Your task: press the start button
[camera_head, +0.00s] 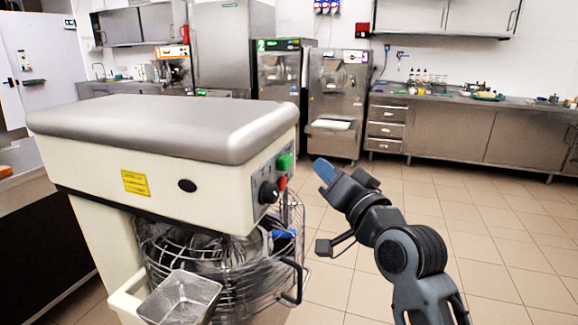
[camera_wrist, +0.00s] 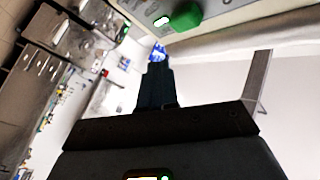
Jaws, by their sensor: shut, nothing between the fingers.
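A green button (camera_head: 284,161), which looks like the start button, is on the control panel of a cream mixer with a grey top (camera_head: 165,125). A red button (camera_head: 282,183) and a black knob (camera_head: 268,192) are just below it. The green button also shows large at the top of the wrist view (camera_wrist: 181,17). My gripper (camera_head: 325,172) is to the right of the green button in the head view, apart from it in the picture. Its blue fingertips are together and empty, and they also show in the wrist view (camera_wrist: 158,54), below the green button.
A wire guard (camera_head: 225,265) surrounds the mixer's bowl area, with a metal chute (camera_head: 181,297) at its front. Steel freezers (camera_head: 337,100) and a long counter (camera_head: 470,130) stand along the back wall. The tiled floor (camera_head: 500,225) on the right is clear.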

